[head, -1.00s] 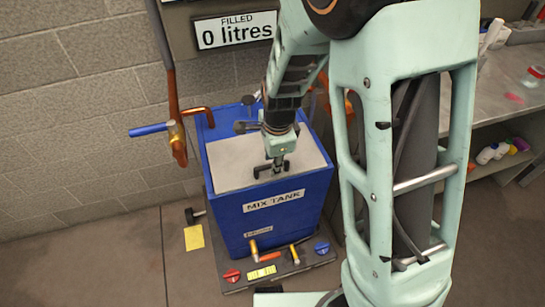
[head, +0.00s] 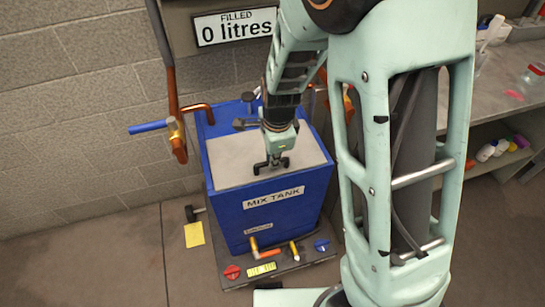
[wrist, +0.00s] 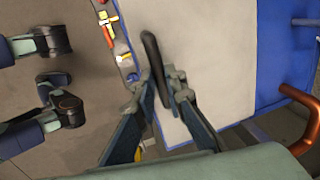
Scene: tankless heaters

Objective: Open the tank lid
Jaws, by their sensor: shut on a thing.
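A black bar handle (head: 258,167) rises near the lid's front edge. My gripper (head: 277,158) is down at the handle, its fingers partly hidden by the wrist. In the wrist view the fingers (wrist: 160,80) are closed around the black handle (wrist: 151,50), over the pale lid (wrist: 206,50).
A copper pipe with a blue-handled valve (head: 150,127) stands left of the tank. Red (head: 232,272) and blue (head: 321,245) knobs and small pipes sit on the base in front. A "0 litres" display (head: 235,26) hangs above. A grey workbench (head: 500,100) is at right.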

